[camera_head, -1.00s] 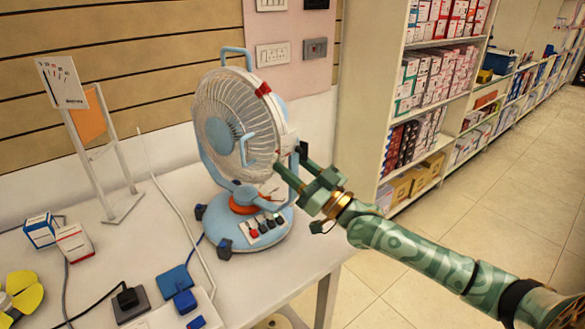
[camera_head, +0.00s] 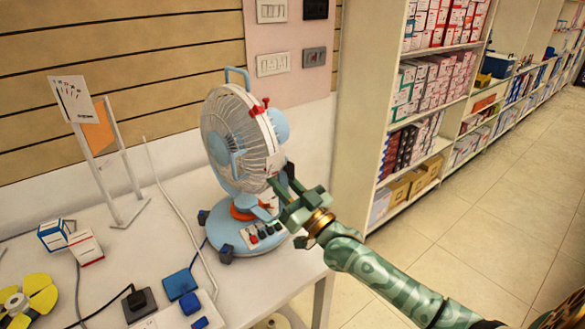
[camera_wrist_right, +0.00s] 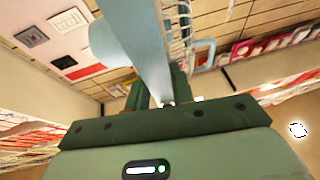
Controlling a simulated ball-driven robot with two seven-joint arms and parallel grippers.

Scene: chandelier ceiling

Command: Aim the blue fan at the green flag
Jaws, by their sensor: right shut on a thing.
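The blue fan (camera_head: 236,140) stands upright on the white table in the head view, its caged head facing left toward the front. Its motor housing (camera_head: 279,125) shows on the right of the cage. My right gripper (camera_head: 281,181) is at the right side of the fan's lower head. In the right wrist view, a light blue bar of the fan (camera_wrist_right: 146,45) runs down between the green fingers (camera_wrist_right: 158,92), which are shut on it. No green flag shows, and my left gripper is out of view.
A metal stand (camera_head: 110,165) with a white card and orange panel is at the left. Small boxes (camera_head: 85,246), a yellow fan-shaped thing (camera_head: 38,293), sockets (camera_head: 138,303) and cables lie on the table (camera_head: 165,212). Stocked shelves (camera_head: 375,150) stand beyond its right end.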

